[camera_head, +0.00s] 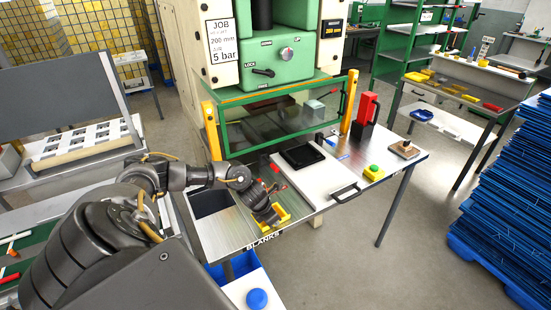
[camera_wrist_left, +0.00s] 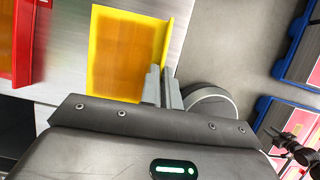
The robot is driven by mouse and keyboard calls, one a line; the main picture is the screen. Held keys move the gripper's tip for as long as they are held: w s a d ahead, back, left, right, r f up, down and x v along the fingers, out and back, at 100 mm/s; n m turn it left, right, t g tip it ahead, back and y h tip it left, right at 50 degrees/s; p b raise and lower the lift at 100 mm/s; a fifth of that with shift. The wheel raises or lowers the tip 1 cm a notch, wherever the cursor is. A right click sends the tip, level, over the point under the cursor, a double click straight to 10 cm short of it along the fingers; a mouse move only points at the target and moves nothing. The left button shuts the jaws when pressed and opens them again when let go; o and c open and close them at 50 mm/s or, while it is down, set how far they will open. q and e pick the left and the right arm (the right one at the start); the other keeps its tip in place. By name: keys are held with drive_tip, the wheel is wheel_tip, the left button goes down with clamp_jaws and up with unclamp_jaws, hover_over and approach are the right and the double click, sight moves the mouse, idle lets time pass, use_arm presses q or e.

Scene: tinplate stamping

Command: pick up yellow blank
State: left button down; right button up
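The yellow blank (camera_head: 283,212) lies on the metal table top by the front edge, above the BLANKS label. In the left wrist view the yellow blank (camera_wrist_left: 125,55) is a flat piece with a brownish face, yellow borders and a raised yellow lip on its right side. My left gripper (camera_head: 270,215) is right over it, pointing down. In the left wrist view its fingers (camera_wrist_left: 163,88) are close together with the lip between them; the gap is thin and they look shut on it. My right gripper is not recognisable in either view.
A red piece (camera_wrist_left: 22,45) lies left of the blank. A white plate (camera_head: 318,183) with a handle and a black pad, the green press (camera_head: 285,55), a yellow button box (camera_head: 373,173) and a red device (camera_head: 365,112) are nearby. Blue sheets (camera_head: 510,200) are stacked at right.

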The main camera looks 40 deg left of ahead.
use_arm(q)
drive_tip(key=shift+w+r, duration=0.1)
drive_tip(key=shift+r, duration=0.5)
drive_tip(key=w+d+r+b, duration=0.5)
drive_tip(key=w+r+b, duration=0.1)
drive_tip(key=w+r, duration=0.5)
drive_tip(key=shift+w+r, duration=0.35)
drive_tip(key=shift+w, duration=0.6)
